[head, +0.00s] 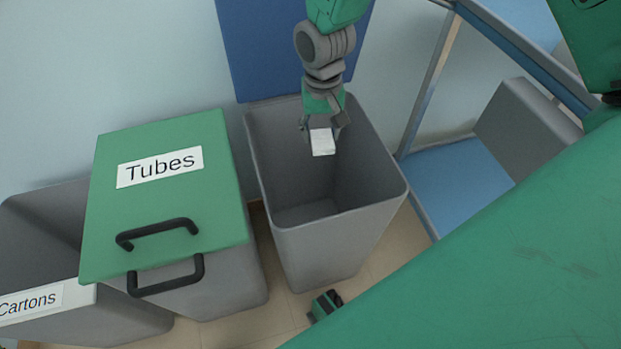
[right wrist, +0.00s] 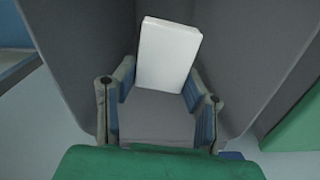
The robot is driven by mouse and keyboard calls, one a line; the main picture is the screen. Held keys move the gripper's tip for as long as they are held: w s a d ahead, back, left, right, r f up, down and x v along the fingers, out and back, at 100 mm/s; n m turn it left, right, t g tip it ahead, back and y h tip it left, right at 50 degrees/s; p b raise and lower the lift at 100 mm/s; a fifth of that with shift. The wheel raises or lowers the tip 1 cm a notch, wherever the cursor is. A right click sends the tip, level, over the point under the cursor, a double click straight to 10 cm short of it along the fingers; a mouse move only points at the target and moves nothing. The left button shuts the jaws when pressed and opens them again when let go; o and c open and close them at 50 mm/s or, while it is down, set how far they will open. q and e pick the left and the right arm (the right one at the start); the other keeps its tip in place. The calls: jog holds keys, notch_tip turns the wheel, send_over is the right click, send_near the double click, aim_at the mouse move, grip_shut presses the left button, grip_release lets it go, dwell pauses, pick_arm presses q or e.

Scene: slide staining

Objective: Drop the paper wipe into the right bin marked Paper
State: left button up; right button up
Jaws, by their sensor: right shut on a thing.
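The paper wipe (head: 322,142) is a small white folded block. My right gripper (head: 322,127) is shut on it and holds it over the open mouth of the rightmost grey bin (head: 345,240), in the head view. The wipe also shows in the right wrist view (right wrist: 168,52), between the two fingers of the right gripper (right wrist: 160,92), with grey bin walls (right wrist: 245,50) around it. This bin has a blue lid or panel (head: 250,50) raised behind it. No Paper label is visible on it. My left gripper is not in view.
A bin with a closed green lid marked Tubes (head: 160,166) stands to the left. A metal-framed rack with blue shelves (head: 445,185) stands to the right.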

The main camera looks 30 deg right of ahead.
jog(key=o, duration=0.5)
jog(key=shift+d, duration=0.15)
jog(key=shift+o, duration=1.3)
jog(key=shift+d+f, duration=0.15)
jog(key=shift+d, duration=0.2)
jog(key=shift+d+f, duration=0.15)
jog(key=shift+d, duration=0.3)
jog(key=shift+a+r, duration=0.15)
jog(key=shift+r, duration=0.15)
jog(key=r, duration=0.4)
jog(key=shift+w+a+r, duration=0.1)
jog(key=shift+a+r, duration=0.2)
jog(key=shift+a, duration=0.1)
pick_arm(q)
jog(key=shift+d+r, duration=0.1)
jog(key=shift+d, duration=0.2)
pick_arm(e)
notch_tip(320, 180, up, 7)
jog(key=shift+d, duration=0.45)
